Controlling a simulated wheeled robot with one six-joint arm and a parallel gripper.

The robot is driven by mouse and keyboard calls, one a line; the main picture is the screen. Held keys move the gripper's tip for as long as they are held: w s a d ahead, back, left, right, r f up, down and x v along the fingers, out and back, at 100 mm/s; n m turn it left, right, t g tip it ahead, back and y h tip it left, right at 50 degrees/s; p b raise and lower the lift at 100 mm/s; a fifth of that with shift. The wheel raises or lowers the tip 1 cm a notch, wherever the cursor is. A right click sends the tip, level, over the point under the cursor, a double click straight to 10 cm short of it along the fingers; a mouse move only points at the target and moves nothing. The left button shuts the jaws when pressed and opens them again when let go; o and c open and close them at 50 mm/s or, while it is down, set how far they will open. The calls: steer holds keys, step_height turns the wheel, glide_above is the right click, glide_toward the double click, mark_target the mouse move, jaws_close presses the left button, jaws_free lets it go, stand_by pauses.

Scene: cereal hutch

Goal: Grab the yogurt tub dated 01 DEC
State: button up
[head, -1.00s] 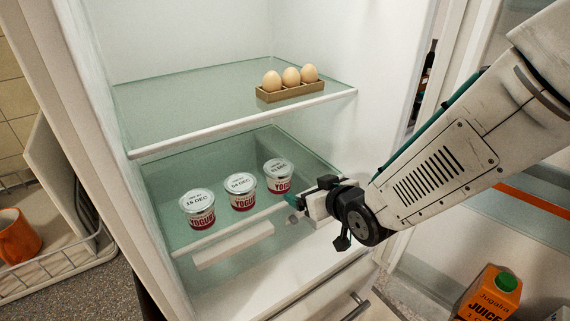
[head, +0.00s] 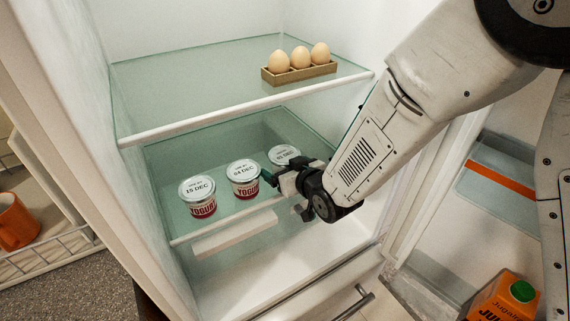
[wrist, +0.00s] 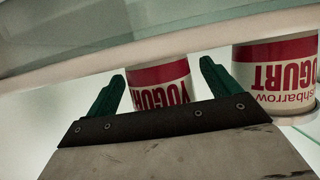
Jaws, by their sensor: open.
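Three yogurt tubs with red-and-white labels stand in a row on the lower glass shelf. In the head view the left tub (head: 199,197) reads 15 DEC and the middle tub (head: 244,179) reads 04 DEC. The right tub (head: 284,154) is mostly hidden behind my gripper, and its date cannot be read. My gripper (head: 282,193) is open in front of the right tub. In the wrist view a tub (wrist: 160,85) shows upside down between the open fingers of my gripper (wrist: 162,72), and the middle tub (wrist: 276,75) stands to its right.
The upper glass shelf (head: 190,100) with an egg holder (head: 300,73) and three eggs is above the tubs. The white fridge wall is close on the right. A juice carton (head: 505,298) is at lower right, an orange mug (head: 15,222) at far left.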

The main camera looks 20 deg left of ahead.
steer(key=c, duration=1.1)
steer(key=shift+c, duration=0.2)
steer(key=shift+r, duration=0.1)
